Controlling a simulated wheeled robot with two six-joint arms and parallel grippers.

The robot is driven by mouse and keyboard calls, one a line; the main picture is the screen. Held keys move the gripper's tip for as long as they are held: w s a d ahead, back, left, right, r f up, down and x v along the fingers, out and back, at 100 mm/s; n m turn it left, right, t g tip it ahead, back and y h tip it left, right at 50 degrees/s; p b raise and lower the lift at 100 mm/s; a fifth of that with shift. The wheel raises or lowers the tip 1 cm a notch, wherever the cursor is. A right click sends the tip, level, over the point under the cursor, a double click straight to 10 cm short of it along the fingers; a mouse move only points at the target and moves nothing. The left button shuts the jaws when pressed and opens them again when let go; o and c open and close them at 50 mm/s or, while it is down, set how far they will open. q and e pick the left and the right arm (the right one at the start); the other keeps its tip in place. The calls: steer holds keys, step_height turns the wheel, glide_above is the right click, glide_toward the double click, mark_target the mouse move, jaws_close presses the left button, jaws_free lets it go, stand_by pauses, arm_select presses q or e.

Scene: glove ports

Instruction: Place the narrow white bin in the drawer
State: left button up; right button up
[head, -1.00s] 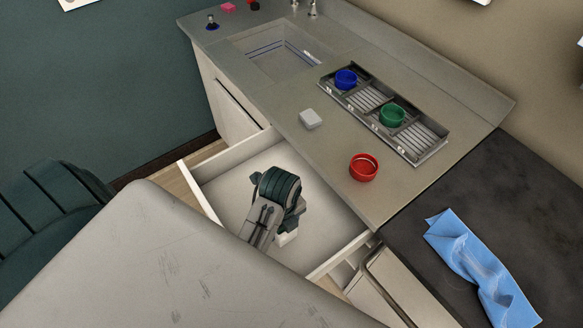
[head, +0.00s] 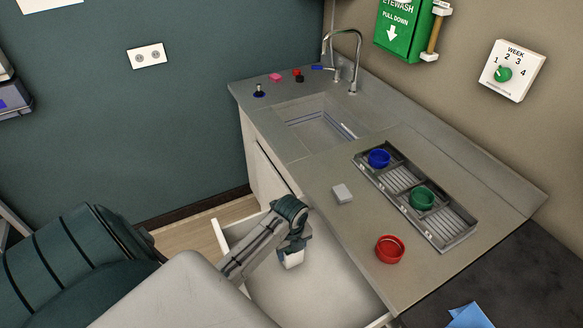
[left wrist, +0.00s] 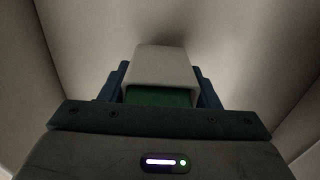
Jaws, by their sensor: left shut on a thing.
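The narrow white bin (head: 292,259) is in my left gripper (head: 291,244), over the open drawer (head: 325,286) in the head view. In the left wrist view the white bin (left wrist: 163,66) sits between the two fingers of my left gripper (left wrist: 163,88), with green showing on its near side. The pale drawer walls surround it there. I cannot tell whether the bin touches the drawer floor. My left gripper is shut on the bin. My right gripper is not in view.
A small whitish block (head: 342,193), a red ring-shaped cup (head: 390,249) and a grey divided tray (head: 455,237) with blue (head: 379,158) and green (head: 422,198) cups are on the counter. A sink (head: 318,124) lies behind. The drawer floor around the bin looks clear.

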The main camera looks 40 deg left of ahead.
arm_select(q)
steer(key=shift+s+d+f+p, duration=0.1)
steer(key=shift+f+p, duration=0.2)
steer(key=shift+f, duration=0.75)
steer(key=shift+f, duration=0.1)
steer(key=o, duration=1)
steer(key=shift+r+b, duration=0.3)
steer(key=shift+r, duration=0.3)
step_height(320, 180, up, 10)
steer(key=shift+r+b, duration=0.2)
steer(key=shift+b, duration=1)
steer(key=shift+r, duration=0.35)
